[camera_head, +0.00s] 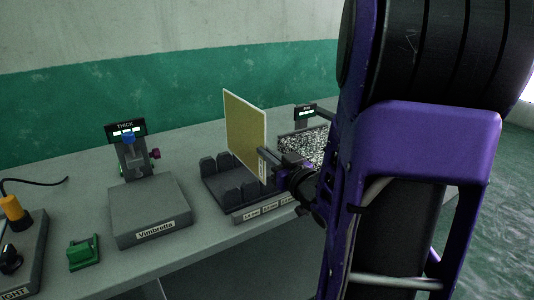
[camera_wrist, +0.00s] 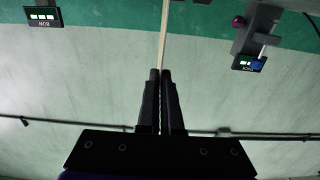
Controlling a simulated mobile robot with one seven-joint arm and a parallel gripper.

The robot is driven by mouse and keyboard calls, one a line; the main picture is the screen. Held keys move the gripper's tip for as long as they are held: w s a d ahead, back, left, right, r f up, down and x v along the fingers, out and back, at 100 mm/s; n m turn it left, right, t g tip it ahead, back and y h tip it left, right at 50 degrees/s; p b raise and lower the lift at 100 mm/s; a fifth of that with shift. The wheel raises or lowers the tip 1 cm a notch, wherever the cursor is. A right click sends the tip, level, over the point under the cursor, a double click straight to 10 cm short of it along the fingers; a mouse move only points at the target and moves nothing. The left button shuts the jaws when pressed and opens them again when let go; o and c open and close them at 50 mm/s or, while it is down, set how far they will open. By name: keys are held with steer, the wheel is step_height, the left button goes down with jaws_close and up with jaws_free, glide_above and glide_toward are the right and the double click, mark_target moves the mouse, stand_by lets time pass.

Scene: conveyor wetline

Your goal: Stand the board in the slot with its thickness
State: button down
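The board (camera_head: 246,132) is a thin, tan-yellow plate with a pale edge. It is upright above the dark slotted rack (camera_head: 215,181), whose front carries thickness labels that are too small to read surely. My gripper (camera_head: 267,166) is shut on the board's lower right edge. In the wrist view the board (camera_wrist: 163,40) shows edge-on as a thin pale strip running out from the closed fingertips (camera_wrist: 160,75). Whether the board's lower edge touches the rack or hangs above it, I cannot tell.
A gauge marked THICK (camera_head: 125,130) stands behind a grey block labelled Vimbretia (camera_head: 150,212) at left. A green block (camera_head: 83,252) and a grey box with an orange knob (camera_head: 14,209) stand further left. A speckled panel (camera_head: 303,144) and another display (camera_head: 305,110) are behind my gripper.

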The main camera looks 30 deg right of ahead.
steer(key=shift+f, duration=2.65)
steer(key=c, duration=0.8)
jaws_free()
steer(key=shift+o, duration=0.2)
steer(key=shift+s, duration=0.1)
